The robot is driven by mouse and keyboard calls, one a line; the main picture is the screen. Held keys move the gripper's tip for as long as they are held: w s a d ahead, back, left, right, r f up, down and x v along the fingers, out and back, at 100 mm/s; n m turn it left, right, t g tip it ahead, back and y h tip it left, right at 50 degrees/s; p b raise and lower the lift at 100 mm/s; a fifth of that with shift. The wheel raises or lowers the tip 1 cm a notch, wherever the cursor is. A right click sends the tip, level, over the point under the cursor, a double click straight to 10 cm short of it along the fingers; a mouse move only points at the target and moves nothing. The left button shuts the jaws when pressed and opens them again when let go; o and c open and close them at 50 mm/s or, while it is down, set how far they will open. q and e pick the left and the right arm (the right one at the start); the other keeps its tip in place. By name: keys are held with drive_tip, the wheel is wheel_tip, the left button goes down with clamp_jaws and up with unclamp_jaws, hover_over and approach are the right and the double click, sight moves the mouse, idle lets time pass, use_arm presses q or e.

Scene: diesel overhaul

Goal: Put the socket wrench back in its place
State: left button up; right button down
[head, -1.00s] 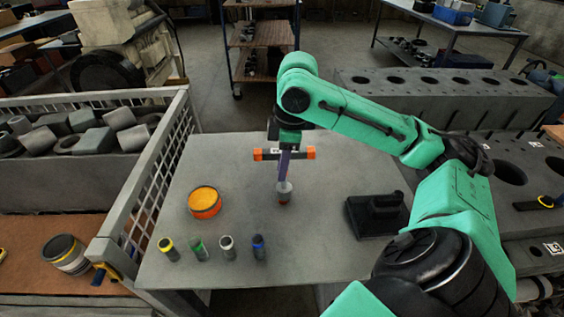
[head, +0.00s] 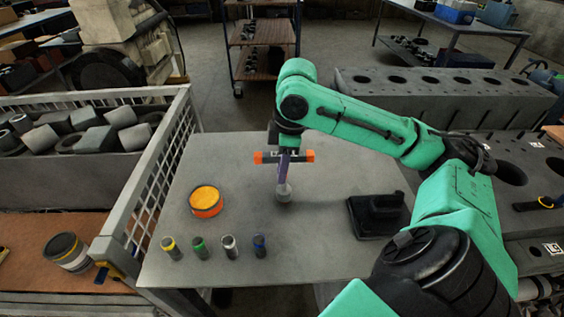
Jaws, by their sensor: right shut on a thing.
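The socket wrench (head: 304,156) has a dark crossbar with orange ends and a narrow shaft running down to a grey socket end (head: 284,193). My right gripper (head: 287,152) is shut on it from above and holds it roughly upright over the middle of the grey table (head: 240,160). I cannot tell whether the socket end touches the tabletop. The jaws are small here and partly merge with the wrench. A black block-shaped stand (head: 378,214) is on the table to the right of the wrench. My left gripper is not in view.
An orange-topped round tin (head: 206,201) stands left of the wrench. Several small cylinders with coloured bands (head: 201,248) line the table's front edge. A mesh-sided crate (head: 148,190) borders the table on the left. The tabletop behind the tin is clear.

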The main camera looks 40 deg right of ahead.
drive_tip(key=shift+f+b, duration=0.35)
drive_tip(key=shift+f, duration=0.35)
drive_tip(key=shift+c, duration=0.4)
unclamp_jaws()
wheel_tip(320, 180, up, 9)
drive_tip(key=p, duration=1.1)
drive_tip(key=shift+r+p, duration=0.2)
drive_tip(key=shift+p, duration=0.2)
drive_tip(key=shift+f, duration=0.15)
